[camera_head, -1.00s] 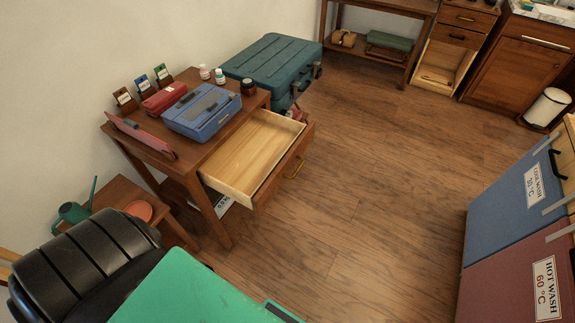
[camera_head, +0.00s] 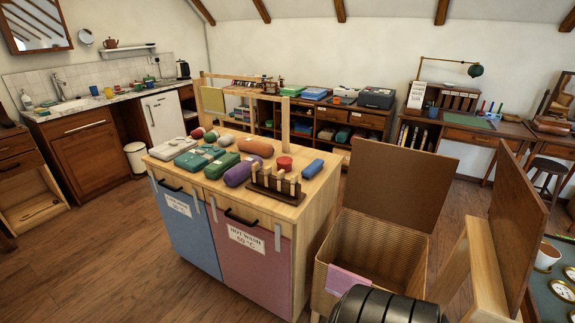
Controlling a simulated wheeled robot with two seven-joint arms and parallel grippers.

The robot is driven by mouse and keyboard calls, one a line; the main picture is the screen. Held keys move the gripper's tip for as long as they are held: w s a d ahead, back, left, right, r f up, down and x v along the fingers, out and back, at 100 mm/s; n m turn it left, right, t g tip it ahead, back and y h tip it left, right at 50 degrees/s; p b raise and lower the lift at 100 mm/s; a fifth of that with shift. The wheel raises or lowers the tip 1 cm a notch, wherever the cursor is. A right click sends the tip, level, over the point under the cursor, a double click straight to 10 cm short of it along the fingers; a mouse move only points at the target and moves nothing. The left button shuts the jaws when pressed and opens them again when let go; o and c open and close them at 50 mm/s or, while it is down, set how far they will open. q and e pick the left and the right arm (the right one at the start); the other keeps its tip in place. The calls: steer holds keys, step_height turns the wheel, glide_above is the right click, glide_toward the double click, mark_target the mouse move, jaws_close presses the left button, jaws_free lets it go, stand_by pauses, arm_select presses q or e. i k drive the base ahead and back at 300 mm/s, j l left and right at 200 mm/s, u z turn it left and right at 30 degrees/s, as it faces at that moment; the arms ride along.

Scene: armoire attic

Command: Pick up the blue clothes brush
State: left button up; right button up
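I cannot make out a blue clothes brush for sure in the head view. A small blue object (camera_head: 313,168) lies on the right part of the wooden top of the laundry cabinet (camera_head: 290,212); it looks like a rolled cloth, but I cannot tell. Next to it are a red object (camera_head: 284,163) and a dark wooden rack (camera_head: 276,189) with several upright pegs. Neither of my grippers shows in this view.
Rolled and folded cloths, including a purple roll (camera_head: 239,172), cover much of the cabinet top. An open wicker hamper (camera_head: 365,252) stands to its right. A desk (camera_head: 470,130) and a shelf unit (camera_head: 350,117) line the back. Floor (camera_head: 110,250) is clear at the left.

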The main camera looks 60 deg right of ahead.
mark_target(310, 171)
steer(key=z, duration=2.05)
steer(key=j, duration=0.1)
steer(key=i+z, duration=0.05)
